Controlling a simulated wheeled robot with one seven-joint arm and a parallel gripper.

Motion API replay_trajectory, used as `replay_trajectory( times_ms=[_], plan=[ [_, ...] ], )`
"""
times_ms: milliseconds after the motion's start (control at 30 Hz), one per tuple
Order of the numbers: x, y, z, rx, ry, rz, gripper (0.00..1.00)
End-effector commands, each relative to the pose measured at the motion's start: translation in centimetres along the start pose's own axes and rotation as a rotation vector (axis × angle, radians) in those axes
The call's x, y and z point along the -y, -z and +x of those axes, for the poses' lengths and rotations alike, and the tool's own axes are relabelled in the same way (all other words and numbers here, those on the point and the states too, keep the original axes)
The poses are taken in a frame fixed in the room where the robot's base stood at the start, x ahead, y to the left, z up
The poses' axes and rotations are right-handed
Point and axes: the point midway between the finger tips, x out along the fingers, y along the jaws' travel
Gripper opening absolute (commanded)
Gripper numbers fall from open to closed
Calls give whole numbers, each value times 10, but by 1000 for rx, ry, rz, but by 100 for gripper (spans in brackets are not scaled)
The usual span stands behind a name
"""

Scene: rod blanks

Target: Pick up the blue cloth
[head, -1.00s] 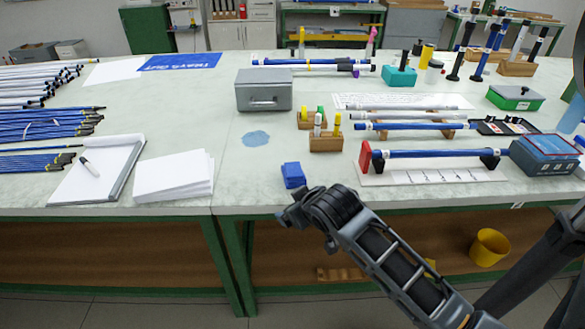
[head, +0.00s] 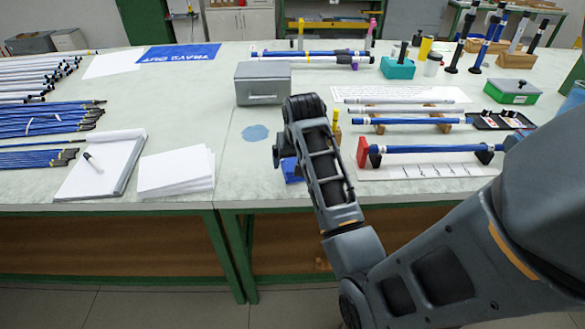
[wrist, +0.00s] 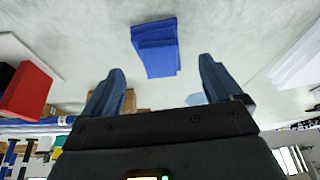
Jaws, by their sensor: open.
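The blue cloth (head: 291,170) is a small folded stack on the table near its front edge, partly hidden behind my gripper in the head view. In the wrist view the blue cloth (wrist: 156,48) lies beyond the fingertips, roughly centred between them. My gripper (wrist: 160,82) is open and empty, with a finger on each side and the cloth apart from both. In the head view my gripper (head: 279,152) is over the table beside the cloth, its fingers mostly hidden by the wrist.
A grey metal box (head: 262,84) stands behind the cloth. A stand with a red end block (head: 363,152) holds a blue rod (head: 430,149) to the right. White paper (head: 175,172) lies left of the cloth. The table between paper and cloth is clear.

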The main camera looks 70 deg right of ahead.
Motion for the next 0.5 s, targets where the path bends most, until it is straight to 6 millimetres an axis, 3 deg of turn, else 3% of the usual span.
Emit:
replay_trajectory(
  times_ms=[300,500],
  plan=[
    [0,2,42,1,0,0,92],
    [-1,2,49,-1,0,0,92]
  ],
)
